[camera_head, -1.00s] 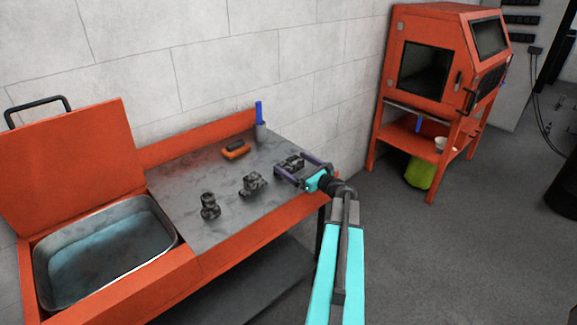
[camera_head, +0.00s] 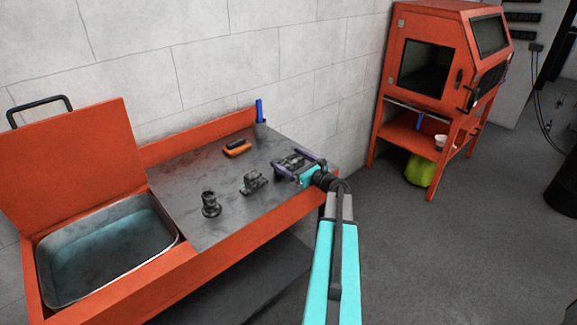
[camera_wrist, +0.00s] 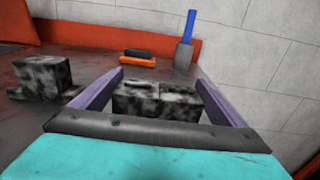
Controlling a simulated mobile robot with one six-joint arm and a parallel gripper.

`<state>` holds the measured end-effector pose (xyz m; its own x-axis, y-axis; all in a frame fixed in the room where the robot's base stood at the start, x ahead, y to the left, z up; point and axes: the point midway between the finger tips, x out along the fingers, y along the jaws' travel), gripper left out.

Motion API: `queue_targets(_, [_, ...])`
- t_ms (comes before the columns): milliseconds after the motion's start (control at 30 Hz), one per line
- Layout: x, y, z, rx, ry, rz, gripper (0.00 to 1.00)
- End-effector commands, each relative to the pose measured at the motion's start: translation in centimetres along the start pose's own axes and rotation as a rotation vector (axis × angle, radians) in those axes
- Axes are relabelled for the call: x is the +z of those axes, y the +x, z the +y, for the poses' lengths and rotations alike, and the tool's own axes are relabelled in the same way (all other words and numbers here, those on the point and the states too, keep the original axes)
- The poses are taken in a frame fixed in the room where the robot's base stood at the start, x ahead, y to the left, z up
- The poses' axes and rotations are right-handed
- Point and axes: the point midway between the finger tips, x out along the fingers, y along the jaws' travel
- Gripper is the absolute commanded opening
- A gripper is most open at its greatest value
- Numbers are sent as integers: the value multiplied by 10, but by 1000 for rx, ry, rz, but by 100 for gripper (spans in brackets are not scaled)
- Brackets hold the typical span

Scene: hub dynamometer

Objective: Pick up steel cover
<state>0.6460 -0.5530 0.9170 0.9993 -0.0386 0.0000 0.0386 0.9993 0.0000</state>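Several dark, mottled metal parts lie on the bench top; I cannot tell for certain which is called the steel cover. The rightmost part, a low block (camera_head: 291,161), lies between the two purple fingers of my gripper (camera_head: 288,158). In the wrist view, the same block (camera_wrist: 155,98) sits between the spread fingers of my gripper (camera_wrist: 160,72), close to both. I see no clear grip on it, and its lower front is hidden by the palm. A middle part (camera_head: 254,181) and a round, flanged upright part (camera_head: 210,204) stand to the left.
The orange bench (camera_head: 215,262) has a basin (camera_head: 170,240) at left with its lid raised. An orange cabinet (camera_head: 395,100) stands at back right.

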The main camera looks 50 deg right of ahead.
Motion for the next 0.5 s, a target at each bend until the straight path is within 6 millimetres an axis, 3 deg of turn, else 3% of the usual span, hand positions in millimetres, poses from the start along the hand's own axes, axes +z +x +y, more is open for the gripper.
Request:
queue_targets(33, [0,0,0,0,0,0,75])
queue_targets(133, [0,0,0,0,0,0,59])
queue_targets(500, [3,0,0,0,0,-2,59])
